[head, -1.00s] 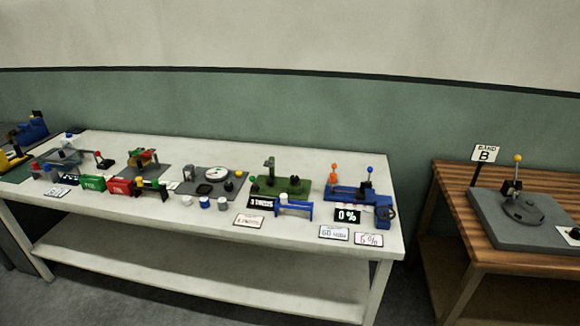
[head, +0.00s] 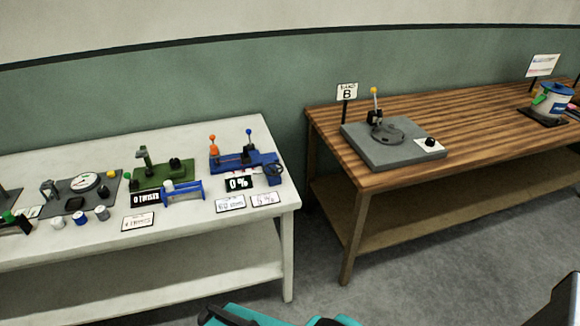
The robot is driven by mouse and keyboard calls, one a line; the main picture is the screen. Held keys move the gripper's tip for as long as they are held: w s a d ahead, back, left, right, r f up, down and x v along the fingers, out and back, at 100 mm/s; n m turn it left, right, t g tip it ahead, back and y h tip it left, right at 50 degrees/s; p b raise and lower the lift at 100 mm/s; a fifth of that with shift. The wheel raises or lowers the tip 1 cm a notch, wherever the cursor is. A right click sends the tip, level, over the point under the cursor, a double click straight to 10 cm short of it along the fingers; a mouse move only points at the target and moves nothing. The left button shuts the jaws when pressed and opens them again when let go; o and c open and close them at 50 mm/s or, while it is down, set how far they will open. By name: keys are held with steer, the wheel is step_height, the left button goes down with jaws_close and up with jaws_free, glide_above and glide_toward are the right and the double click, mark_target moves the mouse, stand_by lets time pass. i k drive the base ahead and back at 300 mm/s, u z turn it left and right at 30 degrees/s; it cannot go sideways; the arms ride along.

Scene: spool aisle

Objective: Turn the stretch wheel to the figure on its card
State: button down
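A blue device (head: 238,162) stands near the right end of the white table. The black display (head: 239,183) in front reads 0 %. A white card (head: 265,199) with a % figure lies by the front edge, its figure perhaps 6. Another card (head: 230,203) lies to its left. My gripper is not in view.
The white table (head: 252,228) also bears a green device (head: 163,175), a blue stand (head: 183,191) and a grey dial plate (head: 80,192). A gap of grey floor (head: 318,255) parts it from a wooden table (head: 440,120) with a grey lever device (head: 395,146).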

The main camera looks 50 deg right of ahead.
mark_target(273, 174)
steer(key=u, duration=1.5)
steer(key=k, duration=0.1)
steer(key=z, duration=2.85)
steer(key=k, duration=0.9)
steer(key=u, duration=0.15)
steer(key=i, duration=0.65)
